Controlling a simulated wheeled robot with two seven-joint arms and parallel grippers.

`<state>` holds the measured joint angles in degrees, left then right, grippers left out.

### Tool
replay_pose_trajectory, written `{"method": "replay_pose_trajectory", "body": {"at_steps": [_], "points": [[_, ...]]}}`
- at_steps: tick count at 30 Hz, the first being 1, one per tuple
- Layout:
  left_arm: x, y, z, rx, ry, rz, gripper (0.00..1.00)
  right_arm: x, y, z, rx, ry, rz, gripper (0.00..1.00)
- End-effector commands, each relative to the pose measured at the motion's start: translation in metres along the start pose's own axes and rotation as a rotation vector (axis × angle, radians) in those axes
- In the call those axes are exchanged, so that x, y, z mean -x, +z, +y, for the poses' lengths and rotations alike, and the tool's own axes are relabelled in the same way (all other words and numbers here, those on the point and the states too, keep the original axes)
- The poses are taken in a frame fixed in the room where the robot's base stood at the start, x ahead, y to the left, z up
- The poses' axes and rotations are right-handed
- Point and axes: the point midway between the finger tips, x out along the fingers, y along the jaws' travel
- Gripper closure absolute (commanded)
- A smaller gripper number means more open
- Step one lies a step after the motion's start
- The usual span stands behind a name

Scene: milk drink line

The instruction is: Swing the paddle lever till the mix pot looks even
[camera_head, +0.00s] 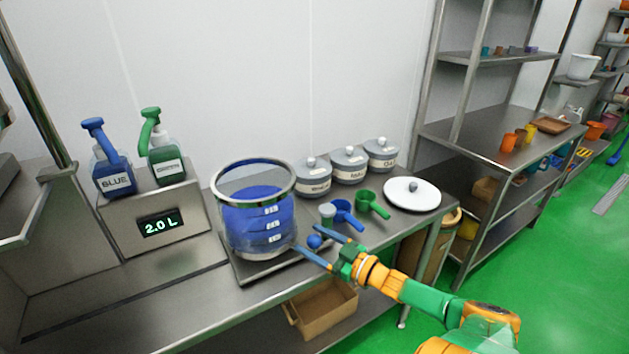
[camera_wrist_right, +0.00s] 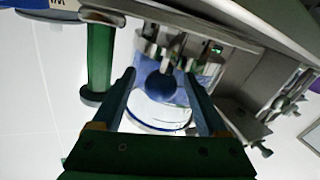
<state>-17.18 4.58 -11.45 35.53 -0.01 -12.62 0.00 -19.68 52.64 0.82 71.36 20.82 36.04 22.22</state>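The mix pot (camera_head: 257,228) is a clear round vessel with a metal rim, standing on a flat metal plate on the counter. Its contents look an even blue through the wall, with several white level labels on it. The blue ball knob (camera_head: 314,241) of the paddle lever is at the pot's lower right; it also shows in the right wrist view (camera_wrist_right: 161,87). My right gripper (camera_head: 307,238) is open, its two blue fingers on either side of the knob with visible gaps in the wrist view (camera_wrist_right: 158,78). The rest of the lever is mostly hidden. My left gripper is out of view.
A box with a 2.0 L display (camera_head: 160,225) carries a blue pump bottle (camera_head: 113,177) and a green one (camera_head: 165,165). Blue scoop (camera_head: 347,214), green scoop (camera_head: 372,204), lidded grey jars (camera_head: 349,165) and a white lid (camera_head: 412,194) lie right of the pot.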

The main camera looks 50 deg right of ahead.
Motion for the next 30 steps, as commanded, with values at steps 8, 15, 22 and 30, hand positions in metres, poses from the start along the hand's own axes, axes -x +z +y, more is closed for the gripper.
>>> {"method": "replay_pose_trajectory", "body": {"at_steps": [8, 15, 22, 30], "points": [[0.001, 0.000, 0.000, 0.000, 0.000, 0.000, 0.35, 0.002, 0.000, -0.001, 0.000, -0.001, -0.001, 0.24], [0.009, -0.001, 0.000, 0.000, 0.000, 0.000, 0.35, 0.046, 0.001, 0.000, -0.001, -0.001, -0.007, 0.24], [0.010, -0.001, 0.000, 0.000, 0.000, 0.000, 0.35, 0.071, 0.001, 0.000, 0.000, 0.000, -0.001, 0.24], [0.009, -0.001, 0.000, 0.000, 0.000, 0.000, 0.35, 0.070, 0.000, -0.002, -0.001, -0.009, 0.005, 0.24]]}}
